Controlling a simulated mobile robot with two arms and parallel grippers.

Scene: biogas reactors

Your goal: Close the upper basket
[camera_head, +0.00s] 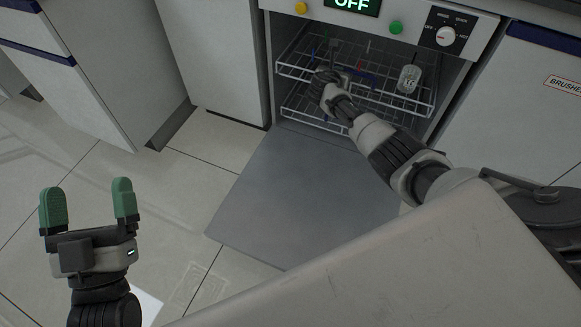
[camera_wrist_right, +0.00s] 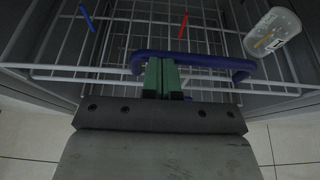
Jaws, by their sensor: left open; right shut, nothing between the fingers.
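The upper basket (camera_head: 418,98) is a white wire rack inside the open washer below the control panel. It also fills the top of the right wrist view (camera_wrist_right: 118,72). A blue handle (camera_wrist_right: 215,60) runs along its front edge. My right gripper (camera_wrist_right: 161,75) is shut, with its green fingertips together at the blue handle; I cannot tell whether they touch it. In the head view the right gripper (camera_head: 325,80) is at the basket's front, partly hidden by its own wrist. My left gripper (camera_head: 90,200) is open and empty above the floor at the lower left.
A clear labelled bottle (camera_head: 408,78) stands in the basket at the right. The lower basket (camera_head: 300,108) sits beneath. The washer's door (camera_head: 300,190) lies folded down in front. The display (camera_head: 352,4) reads OFF. White cabinets (camera_head: 110,60) flank the washer; tiled floor is free at left.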

